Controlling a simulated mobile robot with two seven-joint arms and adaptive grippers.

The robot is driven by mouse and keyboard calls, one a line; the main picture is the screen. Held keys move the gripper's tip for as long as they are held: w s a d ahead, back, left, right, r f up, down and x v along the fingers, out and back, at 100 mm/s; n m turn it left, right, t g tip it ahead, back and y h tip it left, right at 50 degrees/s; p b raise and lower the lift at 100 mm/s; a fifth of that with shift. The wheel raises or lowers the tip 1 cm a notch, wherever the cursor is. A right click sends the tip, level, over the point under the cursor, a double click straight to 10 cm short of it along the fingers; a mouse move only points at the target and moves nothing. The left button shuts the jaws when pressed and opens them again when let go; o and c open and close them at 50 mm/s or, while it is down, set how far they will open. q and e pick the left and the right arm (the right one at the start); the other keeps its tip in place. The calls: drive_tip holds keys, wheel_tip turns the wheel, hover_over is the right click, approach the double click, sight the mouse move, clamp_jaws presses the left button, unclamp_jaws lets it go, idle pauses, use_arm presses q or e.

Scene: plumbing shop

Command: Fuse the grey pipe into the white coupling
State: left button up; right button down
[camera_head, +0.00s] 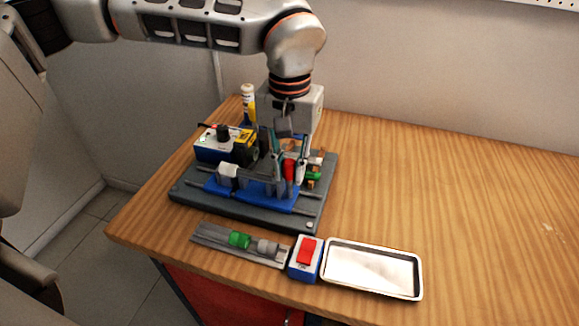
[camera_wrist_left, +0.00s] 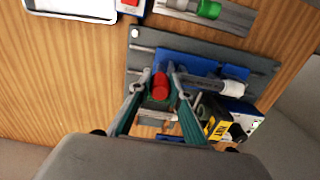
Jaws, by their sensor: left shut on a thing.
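My left gripper (camera_head: 288,160) reaches down over the right end of a blue clamp bench. It is shut on a red-topped handle (camera_wrist_left: 160,85), which shows between its two fingers in the wrist view. The white coupling (camera_head: 228,171) sits at the left end of the blue bench; it also shows in the wrist view (camera_wrist_left: 233,87). A grey pipe (camera_wrist_left: 202,86) lies along the bench in line with the coupling, its end close to it. Whether the pipe is inside the coupling I cannot tell. My right gripper is not in view.
The bench stands on a dark grey base plate (camera_head: 245,212) with a blue-and-yellow machine (camera_head: 225,146) behind. In front are a grey rack (camera_head: 212,236) with a green piece (camera_head: 239,240), a red-switch box (camera_head: 306,258) and a metal tray (camera_head: 371,245). The table's right side is clear.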

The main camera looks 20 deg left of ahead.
use_arm(q)
drive_tip(key=shift+d, duration=0.25)
drive_tip(key=shift+d+p, duration=0.35)
drive_tip(key=shift+d, duration=1.55)
drive_tip(key=o, duration=0.9)
